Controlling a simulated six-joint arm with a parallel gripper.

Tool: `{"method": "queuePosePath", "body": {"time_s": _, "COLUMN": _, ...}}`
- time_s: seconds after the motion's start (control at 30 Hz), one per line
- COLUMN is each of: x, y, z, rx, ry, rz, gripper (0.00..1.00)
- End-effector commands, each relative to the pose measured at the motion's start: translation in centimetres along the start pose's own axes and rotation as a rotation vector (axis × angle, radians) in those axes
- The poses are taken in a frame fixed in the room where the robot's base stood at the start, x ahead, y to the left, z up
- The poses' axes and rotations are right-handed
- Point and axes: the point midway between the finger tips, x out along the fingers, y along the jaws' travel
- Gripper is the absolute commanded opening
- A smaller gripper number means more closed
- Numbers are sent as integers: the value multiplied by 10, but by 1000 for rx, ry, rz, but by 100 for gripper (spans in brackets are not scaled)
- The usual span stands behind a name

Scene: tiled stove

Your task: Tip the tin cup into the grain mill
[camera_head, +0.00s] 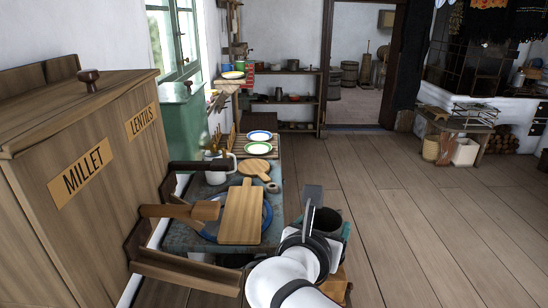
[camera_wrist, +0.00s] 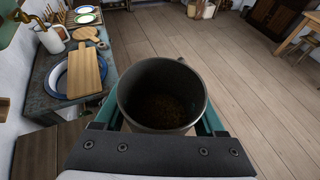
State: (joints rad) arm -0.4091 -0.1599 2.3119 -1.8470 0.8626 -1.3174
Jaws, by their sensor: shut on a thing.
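My gripper (camera_wrist: 162,118) is shut on the dark grey tin cup (camera_wrist: 135,100), with a teal finger on either side of it. The cup is roughly upright, its round mouth open towards the wrist camera. Brownish grain lies in its bottom. In the head view the cup (camera_head: 328,222) is a dark round shape at the end of my arm, partly hidden by the gripper, to the right of the worktable. I cannot make out the grain mill for certain in either view; a brown wooden piece (camera_head: 338,285) shows partly below my gripper.
The worktable holds a cutting board (camera_head: 242,212) over a blue-rimmed basin (camera_head: 206,230), a round board (camera_head: 254,168), plates (camera_head: 258,148) and a white jug (camera_head: 215,176). A wooden cabinet labelled MILLET and LENTILS (camera_head: 110,200) stands left. Open floor (camera_head: 440,230) lies right.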

Motion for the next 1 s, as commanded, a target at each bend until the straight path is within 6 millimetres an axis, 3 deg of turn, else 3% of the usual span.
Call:
{"method": "queuePosePath", "body": {"time_s": 0.03, "x": -8, "y": -6, "z": 25, "rx": 1, "ry": -10, "rz": 34, "gripper": 14}}
{"method": "queuePosePath", "body": {"time_s": 0.1, "x": -16, "y": -9, "z": 42, "rx": -18, "ry": -3, "rz": 69, "gripper": 14}}
{"method": "queuePosePath", "body": {"time_s": 0.27, "x": -15, "y": -10, "z": 55, "rx": -42, "ry": 6, "rz": 87, "gripper": 14}}
{"method": "queuePosePath", "body": {"time_s": 0.37, "x": 14, "y": -10, "z": 56, "rx": -59, "ry": 11, "rz": 56, "gripper": 14}}
{"method": "queuePosePath", "body": {"time_s": 0.47, "x": 59, "y": -10, "z": 52, "rx": -86, "ry": 14, "rz": 23, "gripper": 14}}
{"method": "queuePosePath", "body": {"time_s": 0.6, "x": 128, "y": -12, "z": 32, "rx": -137, "ry": 16, "rz": 3, "gripper": 14}}
{"method": "queuePosePath", "body": {"time_s": 0.7, "x": 167, "y": -16, "z": 11, "rx": -169, "ry": 15, "rz": 3, "gripper": 14}}
{"method": "queuePosePath", "body": {"time_s": 0.83, "x": 193, "y": -20, "z": -7, "rx": -191, "ry": 10, "rz": 8, "gripper": 14}}
{"method": "queuePosePath", "body": {"time_s": 1.0, "x": 202, "y": -21, "z": -16, "rx": -197, "ry": 7, "rz": 10, "gripper": 14}}
